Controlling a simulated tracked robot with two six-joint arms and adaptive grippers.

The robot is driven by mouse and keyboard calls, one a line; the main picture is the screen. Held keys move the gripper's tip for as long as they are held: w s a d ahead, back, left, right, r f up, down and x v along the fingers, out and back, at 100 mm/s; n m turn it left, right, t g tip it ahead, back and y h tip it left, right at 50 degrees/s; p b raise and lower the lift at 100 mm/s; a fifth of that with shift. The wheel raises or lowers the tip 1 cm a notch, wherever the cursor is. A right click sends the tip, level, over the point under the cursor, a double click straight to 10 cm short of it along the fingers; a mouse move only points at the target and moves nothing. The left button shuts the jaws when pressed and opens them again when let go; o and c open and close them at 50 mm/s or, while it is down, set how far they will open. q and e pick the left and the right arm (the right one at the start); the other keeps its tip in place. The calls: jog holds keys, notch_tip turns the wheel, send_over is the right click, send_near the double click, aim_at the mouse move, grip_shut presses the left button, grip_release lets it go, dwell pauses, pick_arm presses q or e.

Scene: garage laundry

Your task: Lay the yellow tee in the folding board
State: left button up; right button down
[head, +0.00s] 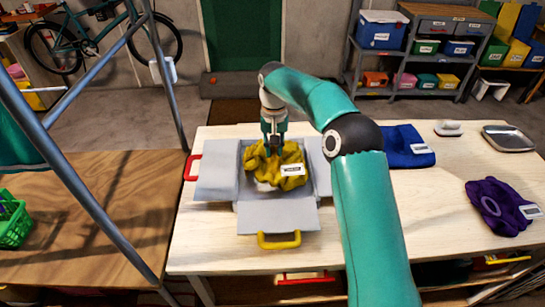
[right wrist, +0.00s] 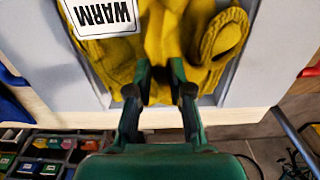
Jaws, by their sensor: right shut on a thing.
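The yellow tee (head: 262,172) is a crumpled bundle with a white label, lying over the middle of the grey folding board (head: 277,217). The board's side and front flaps are spread out on the pale table. My right gripper (head: 273,148) reaches down from above and is shut on the yellow tee near its far side. In the right wrist view the fingers (right wrist: 160,88) pinch the yellow cloth (right wrist: 165,35), and the label reads WARM. Whether the underside of the tee touches the board's centre is hard to tell. My left gripper is not in view.
A blue folded garment (head: 408,147) and a purple one (head: 497,206) lie to the right on the table (head: 430,225). A metal tray (head: 508,138) and a white brush-like item (head: 448,128) are at the back right. A green basket (head: 14,222) sits on the brown bench at left.

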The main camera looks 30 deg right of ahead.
aim_at(274, 150)
jog(key=shift+f, duration=1.55)
jog(key=shift+f, duration=0.15)
jog(key=c, duration=1.1)
grip_release()
jog(key=shift+o, duration=0.2)
notch_tip(274, 150, up, 11)
jog(key=shift+p, duration=0.55)
jog(key=shift+r, duration=0.65)
